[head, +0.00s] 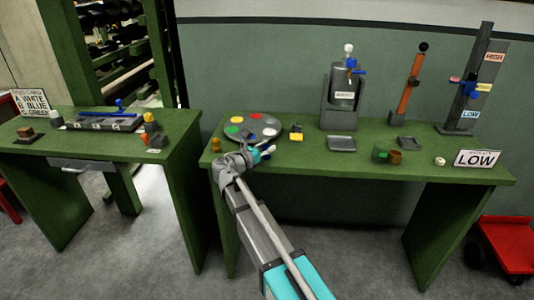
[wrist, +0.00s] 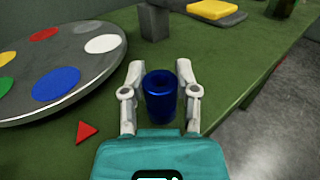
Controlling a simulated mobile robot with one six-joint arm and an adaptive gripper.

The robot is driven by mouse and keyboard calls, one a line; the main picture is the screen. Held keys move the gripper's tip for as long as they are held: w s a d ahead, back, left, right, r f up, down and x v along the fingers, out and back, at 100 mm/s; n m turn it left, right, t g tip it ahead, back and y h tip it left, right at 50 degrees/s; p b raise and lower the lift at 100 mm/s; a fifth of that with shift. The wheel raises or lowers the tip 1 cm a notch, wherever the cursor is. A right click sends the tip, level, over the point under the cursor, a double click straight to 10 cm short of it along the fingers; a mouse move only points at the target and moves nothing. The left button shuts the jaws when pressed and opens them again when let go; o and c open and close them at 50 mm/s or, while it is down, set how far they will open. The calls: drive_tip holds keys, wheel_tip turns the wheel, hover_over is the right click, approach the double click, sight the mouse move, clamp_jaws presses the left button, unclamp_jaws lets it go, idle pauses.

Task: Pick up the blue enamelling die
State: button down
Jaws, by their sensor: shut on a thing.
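The blue enamelling die is a glossy dark blue cylinder (wrist: 160,97) with a hollow-looking top, standing upright between my fingers in the wrist view. My gripper (wrist: 160,85) has a pale finger on each side of it and is shut on it. In the head view my gripper (head: 264,152) is at the front left of the right-hand green table, and the die is hard to make out there. I cannot tell whether the die's base touches the table.
A grey round palette (head: 252,136) with coloured discs lies close by on the left. A red triangle (wrist: 87,131) lies on the table (wrist: 220,85). A grey block (wrist: 153,22) and a yellow-topped block (wrist: 210,9) stand beyond. The table edge is to the right in the wrist view.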

sight(267, 146)
drive_tip(key=shift+r, duration=0.15)
wheel_tip(267, 146, up, 3)
drive_tip(key=p, duration=0.3)
drive_tip(key=s+d+r+p, duration=0.1)
drive_tip(key=s+r+p, duration=0.8)
drive_tip(key=s, duration=0.5)
drive_tip(key=shift+d+r+p, duration=0.3)
drive_tip(key=shift+r+p, duration=0.1)
drive_tip(key=shift+p, duration=0.1)
idle(0.4)
